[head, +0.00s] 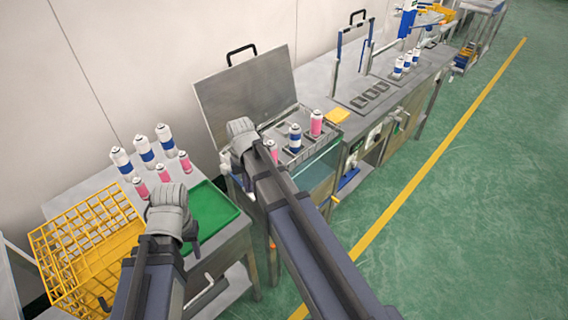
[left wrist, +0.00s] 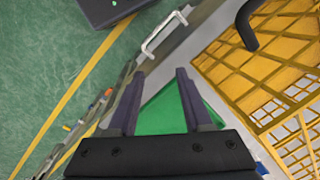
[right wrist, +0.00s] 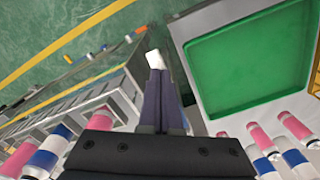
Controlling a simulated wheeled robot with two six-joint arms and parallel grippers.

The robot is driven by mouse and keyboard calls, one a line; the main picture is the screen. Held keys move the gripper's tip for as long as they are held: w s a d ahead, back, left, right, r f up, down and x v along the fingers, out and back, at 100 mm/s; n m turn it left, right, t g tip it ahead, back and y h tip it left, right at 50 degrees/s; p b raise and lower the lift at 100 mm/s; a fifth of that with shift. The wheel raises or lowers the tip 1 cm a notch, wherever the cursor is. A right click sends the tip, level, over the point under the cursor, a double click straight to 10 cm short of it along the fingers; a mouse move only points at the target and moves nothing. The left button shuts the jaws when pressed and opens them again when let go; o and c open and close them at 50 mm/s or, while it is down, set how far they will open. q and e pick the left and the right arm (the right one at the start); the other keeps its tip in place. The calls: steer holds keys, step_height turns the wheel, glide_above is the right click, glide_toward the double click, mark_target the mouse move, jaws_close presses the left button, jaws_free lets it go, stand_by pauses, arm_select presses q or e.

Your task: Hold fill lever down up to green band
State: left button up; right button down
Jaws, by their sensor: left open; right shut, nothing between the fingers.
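A small white piece (right wrist: 153,58) shows at the tips of my right gripper (right wrist: 157,76) in the right wrist view. It may be the fill lever's grip; I cannot tell whether the fingers touch it. The right gripper's fingers are together with nothing between them. No green band can be made out. My left gripper (left wrist: 160,97) is open and empty, above the side table near the green tray (left wrist: 163,112), which also shows in the right wrist view (right wrist: 250,65).
A yellow wire crate (head: 75,232) stands at the left. Blue-banded and pink cans (head: 143,148) stand behind the tray. More cans (head: 316,123) stand in the station with its raised grey lid (head: 245,90). The green floor (head: 470,200) at right is clear.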

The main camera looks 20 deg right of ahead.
steer(key=shift+r, duration=0.15)
steer(key=shift+s+d+r+p, duration=0.1)
steer(key=shift+s+r+p, duration=0.05)
steer(key=shift+r+p, duration=0.95)
steer(key=shift+f, duration=0.25)
stand_by(0.6)
steer(key=shift+r, duration=0.1)
stand_by(2.5)
step_height(320, 180, up, 9)
steer(key=p, duration=0.9)
steer(key=s+a+f+n+b, duration=0.3)
steer(key=s+a+f+b, duration=0.1)
steer(key=s, duration=0.3)
steer(key=s+a+f+n+h+b, duration=0.1)
steer(key=s+a+f+n+b, duration=0.1)
steer(key=s+a+f+b, duration=0.3)
steer(key=shift+s+a+n, duration=0.4)
steer(key=shift+s+a, duration=0.4)
steer(key=shift+s, duration=0.25)
